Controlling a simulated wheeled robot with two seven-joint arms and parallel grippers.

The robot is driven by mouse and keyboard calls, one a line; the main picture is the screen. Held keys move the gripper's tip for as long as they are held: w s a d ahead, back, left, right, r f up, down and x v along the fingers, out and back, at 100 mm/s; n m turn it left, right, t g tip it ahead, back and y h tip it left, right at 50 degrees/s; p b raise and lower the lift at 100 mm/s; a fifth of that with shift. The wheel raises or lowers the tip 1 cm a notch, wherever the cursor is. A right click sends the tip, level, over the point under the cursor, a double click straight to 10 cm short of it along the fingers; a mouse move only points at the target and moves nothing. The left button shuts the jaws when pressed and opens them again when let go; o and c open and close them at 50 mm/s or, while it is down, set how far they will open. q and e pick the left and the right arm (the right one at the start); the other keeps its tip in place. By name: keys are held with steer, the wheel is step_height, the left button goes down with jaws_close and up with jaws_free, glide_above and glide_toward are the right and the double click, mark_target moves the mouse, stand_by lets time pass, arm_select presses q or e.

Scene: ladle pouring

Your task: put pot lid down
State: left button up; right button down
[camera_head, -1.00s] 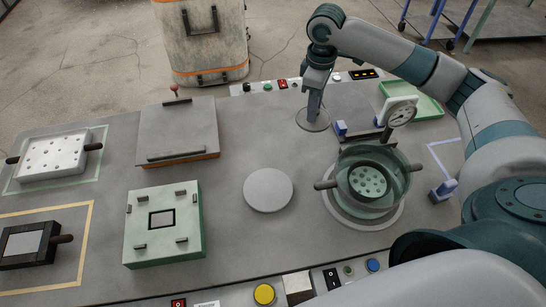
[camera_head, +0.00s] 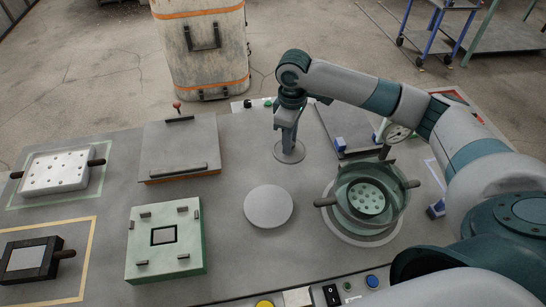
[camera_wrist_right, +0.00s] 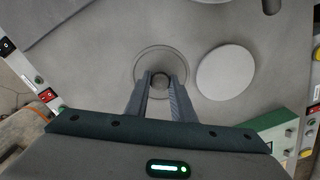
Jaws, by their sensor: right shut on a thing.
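My right gripper (camera_head: 287,140) is shut on the knob of the pot lid (camera_head: 281,154), a thin grey round disc. In the right wrist view the fingers close around the knob, with the lid (camera_wrist_right: 160,56) spread beneath them. The lid is level; I cannot tell whether it touches the table. A pale round disc (camera_head: 268,206) lies just in front of the lid, and it also shows in the wrist view (camera_wrist_right: 226,72). The open green pot (camera_head: 345,203) with dark side handles stands to the right. My left gripper is not in view.
A grey box with a handle (camera_head: 180,143) stands left of the lid, and a green fixture block (camera_head: 165,240) is nearer the front. A gauge (camera_head: 397,133) rises behind the pot. Bare table (camera_head: 232,165) lies between lid and box.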

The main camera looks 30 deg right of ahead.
steer(key=a+f, duration=0.1)
steer(key=a+f+p, duration=0.1)
steer(key=a, duration=0.1)
steer(key=w+a+f, duration=0.1)
steer(key=shift+a, duration=0.4)
step_height(320, 180, down, 3)
steer(key=shift+s+f+p, duration=0.1)
steer(key=shift+f+p, duration=0.1)
steer(key=shift+p, duration=0.7)
steer(key=shift+f, duration=0.3)
steer(key=shift+f, duration=0.35)
steer(key=c, duration=1.5)
jaws_free()
